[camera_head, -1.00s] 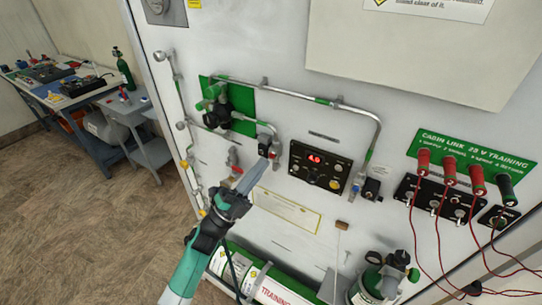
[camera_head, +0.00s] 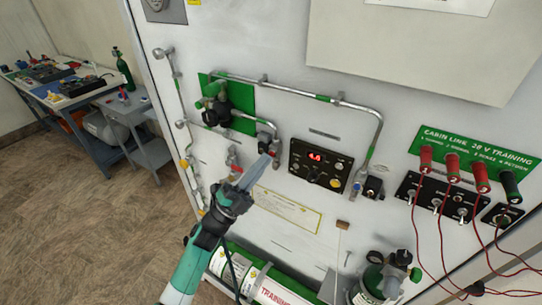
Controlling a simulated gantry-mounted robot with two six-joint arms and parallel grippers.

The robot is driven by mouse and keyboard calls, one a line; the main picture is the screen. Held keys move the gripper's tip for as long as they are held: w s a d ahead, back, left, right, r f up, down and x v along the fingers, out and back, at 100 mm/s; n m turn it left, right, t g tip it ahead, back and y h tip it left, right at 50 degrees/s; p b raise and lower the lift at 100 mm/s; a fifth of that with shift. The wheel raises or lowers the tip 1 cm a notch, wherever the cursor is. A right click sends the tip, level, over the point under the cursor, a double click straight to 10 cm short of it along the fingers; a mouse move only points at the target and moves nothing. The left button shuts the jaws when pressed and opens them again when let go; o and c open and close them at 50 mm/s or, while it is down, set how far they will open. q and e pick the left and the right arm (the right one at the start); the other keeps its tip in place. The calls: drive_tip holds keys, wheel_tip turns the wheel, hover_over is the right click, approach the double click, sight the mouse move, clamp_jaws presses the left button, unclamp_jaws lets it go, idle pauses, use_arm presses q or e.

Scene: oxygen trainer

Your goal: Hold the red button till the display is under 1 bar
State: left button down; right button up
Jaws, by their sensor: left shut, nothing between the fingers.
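My left gripper (camera_head: 264,159) is shut and empty, pointing up and right. My right gripper is not in view.
A green regulator plate (camera_head: 240,125) with pipes is up left of the tips. A red handle (camera_head: 232,156) is close on their left. Red cables hang from the connector panel (camera_head: 470,155) at right. The floor (camera_head: 90,220) at left is clear.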

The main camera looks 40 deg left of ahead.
use_arm(q)
drive_tip(key=shift+w+b, duration=0.35)
drive_tip(key=shift+b, duration=0.05)
idle(0.5)
idle(6.2)
drive_tip(key=shift+s+p, duration=0.6)
drive_tip(key=shift+s, duration=0.2)
